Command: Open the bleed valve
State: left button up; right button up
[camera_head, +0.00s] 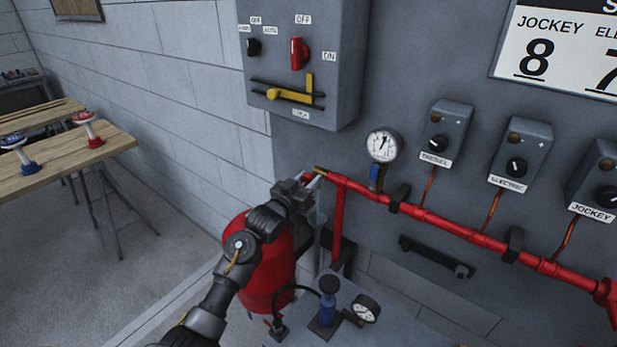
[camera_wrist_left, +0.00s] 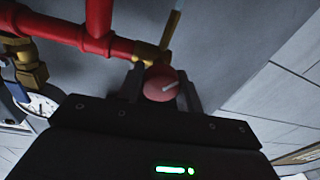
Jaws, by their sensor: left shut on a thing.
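The bleed valve's round red knob (camera_wrist_left: 160,84) sits on a brass fitting (camera_wrist_left: 148,52) at the end of the red pipe (camera_wrist_left: 75,30). It has a pale line across its face. My left gripper (camera_head: 306,182) is at the left end of the red pipe (camera_head: 440,222) in the head view, with its fingers around the knob. In the left wrist view the two dark fingers stand on either side of the knob, shut on it. The gripper hides most of the knob in the head view. My right gripper is not in view.
A pressure gauge (camera_head: 382,145) with a blue-handled valve (camera_head: 376,178) stands close right of the gripper. A grey switch box (camera_head: 300,60) hangs above. A red tank (camera_head: 262,265) is below, behind my arm. A wooden table (camera_head: 60,160) is at left.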

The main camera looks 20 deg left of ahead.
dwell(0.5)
pick_arm(q)
jog(key=o, duration=1)
jog(key=shift+a, duration=0.1)
jog(key=b+v, duration=0.2)
jog(key=v, duration=0.9)
jog(key=shift+b, duration=0.4)
